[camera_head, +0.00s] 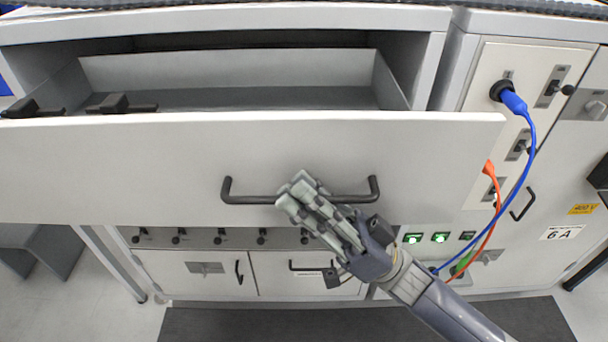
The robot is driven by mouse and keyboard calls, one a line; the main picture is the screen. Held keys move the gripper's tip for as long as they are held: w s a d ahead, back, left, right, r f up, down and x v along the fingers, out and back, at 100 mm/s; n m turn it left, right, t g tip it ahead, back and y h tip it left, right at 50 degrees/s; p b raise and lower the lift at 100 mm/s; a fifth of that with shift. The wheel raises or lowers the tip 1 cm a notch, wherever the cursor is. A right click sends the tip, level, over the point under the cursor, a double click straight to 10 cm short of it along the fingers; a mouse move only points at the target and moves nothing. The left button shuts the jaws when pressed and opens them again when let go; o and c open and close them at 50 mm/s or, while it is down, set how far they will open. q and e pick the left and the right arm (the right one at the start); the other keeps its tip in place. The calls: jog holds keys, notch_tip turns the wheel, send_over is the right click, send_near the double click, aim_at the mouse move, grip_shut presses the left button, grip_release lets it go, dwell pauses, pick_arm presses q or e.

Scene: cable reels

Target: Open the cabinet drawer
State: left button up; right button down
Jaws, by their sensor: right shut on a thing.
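The cabinet drawer (120,165) is pulled out, with its pale front panel toward me and its grey interior (230,98) visible behind the panel. A dark bar handle (245,199) runs across the front panel. My right gripper (298,190) comes in from the lower right and is shut on the handle near its middle. The fingers hide part of the bar. My left gripper is not in the picture.
Black objects (115,104) show at the drawer's left end. At the right, a blue cable (531,150) and an orange cable (492,215) hang from the panel. Below are smaller cabinet doors (200,270) and a dark floor mat (250,322).

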jog(key=shift+s, duration=0.45)
jog(key=c, duration=1.7)
grip_release()
jog(key=v, duration=1.2)
jog(key=shift+d, duration=0.1)
